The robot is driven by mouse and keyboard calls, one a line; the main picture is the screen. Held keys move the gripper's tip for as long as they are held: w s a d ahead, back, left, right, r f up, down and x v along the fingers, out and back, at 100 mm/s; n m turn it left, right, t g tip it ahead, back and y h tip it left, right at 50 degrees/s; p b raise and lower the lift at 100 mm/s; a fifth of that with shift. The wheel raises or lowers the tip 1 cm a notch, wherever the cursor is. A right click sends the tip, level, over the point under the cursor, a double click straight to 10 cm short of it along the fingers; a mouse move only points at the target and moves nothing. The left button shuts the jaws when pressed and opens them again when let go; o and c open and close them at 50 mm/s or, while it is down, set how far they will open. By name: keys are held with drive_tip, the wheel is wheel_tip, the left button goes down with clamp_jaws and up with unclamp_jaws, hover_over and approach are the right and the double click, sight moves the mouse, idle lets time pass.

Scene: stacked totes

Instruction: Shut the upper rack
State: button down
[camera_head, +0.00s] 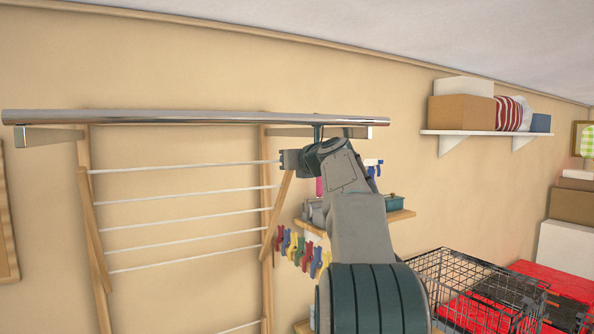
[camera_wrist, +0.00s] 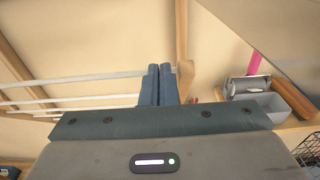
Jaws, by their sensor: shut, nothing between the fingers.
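The upper rack is a wooden frame with several white rods (camera_head: 185,195) on the far wall. Its slanted side pieces, left (camera_head: 95,238) and right (camera_head: 276,215), stand at an angle to the wall uprights, so it looks swung out. My gripper (camera_head: 283,160) is at the rack's upper right corner, near the end of the top rod and the right side piece. In the wrist view the fingers (camera_wrist: 158,85) are together and empty. The white rods (camera_wrist: 75,90) end close to the fingers there. I cannot tell whether the fingers touch the rack.
A chrome rail (camera_head: 200,118) on wall brackets crosses just above the rack and my gripper. A small wooden shelf (camera_head: 400,215) with coloured pegs (camera_head: 300,248) hanging below is to the right. A wire basket (camera_head: 450,280) stands lower right. A white wall shelf (camera_head: 485,132) holds boxes.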

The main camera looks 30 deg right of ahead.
drive_tip(key=shift+w+r, duration=0.5)
drive_tip(key=shift+w, duration=0.3)
drive_tip(key=shift+s, duration=0.15)
